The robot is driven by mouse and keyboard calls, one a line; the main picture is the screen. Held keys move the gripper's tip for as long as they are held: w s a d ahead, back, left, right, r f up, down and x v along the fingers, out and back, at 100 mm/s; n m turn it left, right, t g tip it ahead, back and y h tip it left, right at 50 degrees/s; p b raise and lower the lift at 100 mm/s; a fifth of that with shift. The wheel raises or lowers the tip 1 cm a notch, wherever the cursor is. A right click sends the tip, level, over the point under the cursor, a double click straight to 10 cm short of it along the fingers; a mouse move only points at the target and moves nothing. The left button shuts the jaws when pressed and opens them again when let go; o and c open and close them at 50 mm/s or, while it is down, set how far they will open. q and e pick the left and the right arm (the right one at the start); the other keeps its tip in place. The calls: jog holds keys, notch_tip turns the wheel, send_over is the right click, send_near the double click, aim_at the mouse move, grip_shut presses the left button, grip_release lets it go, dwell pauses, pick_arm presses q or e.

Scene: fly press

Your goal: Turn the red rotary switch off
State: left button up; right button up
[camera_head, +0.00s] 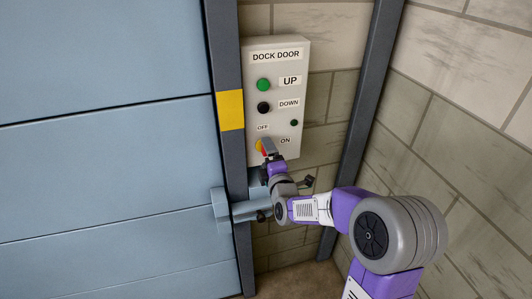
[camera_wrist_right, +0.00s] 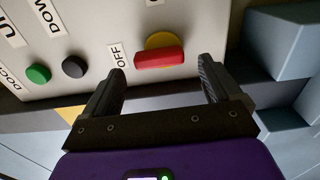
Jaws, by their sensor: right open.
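The red rotary switch (camera_head: 264,150) with its yellow base sits low on the dock door control box (camera_head: 274,90), partly hidden by my gripper. In the right wrist view its red handle (camera_wrist_right: 160,59) lies in front of a yellow base (camera_wrist_right: 164,41), with the OFF label (camera_wrist_right: 118,54) beside one end. The handle's long side runs roughly up and down the box, along the OFF side. My right gripper (camera_head: 268,150) is open, its fingers (camera_wrist_right: 165,78) on either side of the handle's ends with gaps showing. My left gripper is not in view.
A green UP button (camera_head: 263,85), a black DOWN button (camera_head: 264,107) and a small dark green lamp (camera_head: 294,123) are above the switch. A yellow-marked door post (camera_head: 230,110) stands left of the box. A blue-grey bracket (camera_head: 232,208) juts out below. A block wall (camera_head: 460,110) is right.

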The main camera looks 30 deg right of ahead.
jog(key=v, duration=0.5)
jog(key=shift+s+a, duration=0.1)
jog(key=shift+s, duration=0.1)
jog(key=s+a+f+m+g+y, duration=0.1)
jog(key=a+f+m+g+y, duration=0.25)
jog(key=f, duration=0.85)
jog(key=s+a+f+m+g+y, duration=0.1)
jog(key=a+f+m+g, duration=0.4)
jog(key=f, duration=0.7)
jog(key=s+a+f+m+g+y, duration=0.2)
jog(key=s+a+f+m+g, duration=0.2)
jog(key=s+a+f, duration=0.3)
jog(key=s+a+f+m+g+y, duration=0.1)
jog(key=s+a+f+m+g, duration=0.3)
jog(key=s+f, duration=0.7)
jog(key=s+a+m, duration=0.1)
jog(key=s+a, duration=0.1)
jog(key=s, duration=0.1)
jog(key=shift+a+f+m+g+y, duration=0.35)
jog(key=shift+a, duration=0.05)
